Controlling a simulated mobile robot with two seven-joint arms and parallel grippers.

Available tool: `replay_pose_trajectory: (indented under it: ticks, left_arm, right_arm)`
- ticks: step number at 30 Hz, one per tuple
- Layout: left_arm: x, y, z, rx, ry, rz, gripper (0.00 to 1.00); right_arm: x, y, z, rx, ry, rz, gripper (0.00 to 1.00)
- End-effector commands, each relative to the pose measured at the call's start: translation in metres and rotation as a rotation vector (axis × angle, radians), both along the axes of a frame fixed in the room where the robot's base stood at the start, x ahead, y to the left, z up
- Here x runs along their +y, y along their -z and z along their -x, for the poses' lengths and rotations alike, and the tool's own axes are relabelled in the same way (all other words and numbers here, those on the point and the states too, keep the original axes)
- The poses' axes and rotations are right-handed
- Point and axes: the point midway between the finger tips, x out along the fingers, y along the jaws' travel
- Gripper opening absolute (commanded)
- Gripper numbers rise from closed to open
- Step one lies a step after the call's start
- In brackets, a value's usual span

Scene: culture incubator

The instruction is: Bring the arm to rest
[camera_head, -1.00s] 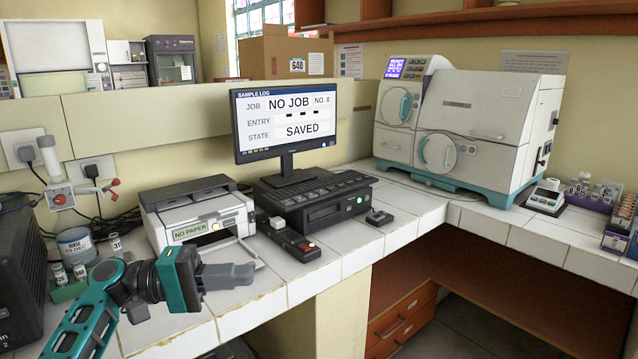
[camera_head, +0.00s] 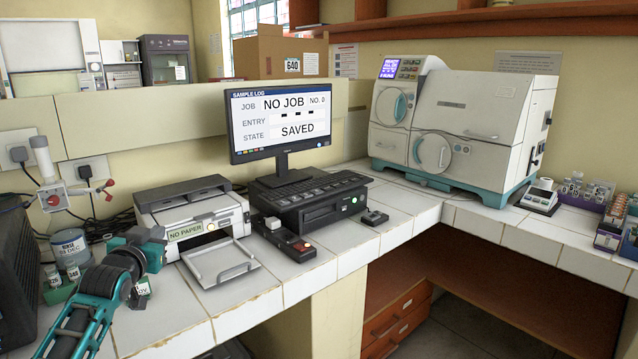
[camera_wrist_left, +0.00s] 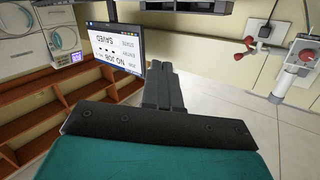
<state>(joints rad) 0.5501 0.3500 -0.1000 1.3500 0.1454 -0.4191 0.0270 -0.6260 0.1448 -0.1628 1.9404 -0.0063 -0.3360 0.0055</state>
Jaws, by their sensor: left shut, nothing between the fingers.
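My left arm comes in from the lower left of the head view. Its teal and black gripper (camera_head: 146,246) hangs above the white tiled counter, left of the printer. Its fingertips are hard to make out there. In the left wrist view the grey fingers (camera_wrist_left: 165,92) are together, with nothing between them. My right gripper is not in view.
The printer (camera_head: 195,213), marked NO PAPER, has its front tray (camera_head: 222,262) out. A labelled pot (camera_head: 70,250) and vials stand close to my left arm. The monitor (camera_head: 283,120) reads NO JOB and SAVED. The counter's front middle (camera_head: 240,305) is clear.

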Motion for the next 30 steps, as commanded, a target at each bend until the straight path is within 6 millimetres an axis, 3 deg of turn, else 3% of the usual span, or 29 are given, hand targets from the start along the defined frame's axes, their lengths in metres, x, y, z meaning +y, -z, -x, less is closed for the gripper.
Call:
replay_pose_trajectory:
  ticks: [3,8,14,17,21,25,30]
  left_arm:
    - [0.006,-0.018,0.000,-0.082,-0.021,-0.171,0.00]
    - [-0.023,0.047,0.030,-0.002,0.030,-0.158,0.00]
    - [-0.060,0.127,0.088,0.110,0.093,-0.120,0.00]
    - [-0.082,0.170,0.131,0.179,0.127,-0.088,0.00]
    - [-0.112,0.221,0.202,0.281,0.169,-0.032,0.00]
    - [-0.137,0.254,0.270,0.373,0.195,0.025,0.00]
    - [-0.157,0.274,0.339,0.463,0.209,0.087,0.00]
  right_arm:
    - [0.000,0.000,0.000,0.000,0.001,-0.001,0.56]
    - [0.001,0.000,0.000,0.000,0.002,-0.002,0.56]
    - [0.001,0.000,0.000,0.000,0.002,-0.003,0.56]
    - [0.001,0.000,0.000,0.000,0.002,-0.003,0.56]
    - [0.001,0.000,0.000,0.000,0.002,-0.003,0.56]
    - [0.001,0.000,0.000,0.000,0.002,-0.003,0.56]
    - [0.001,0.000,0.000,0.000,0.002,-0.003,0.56]
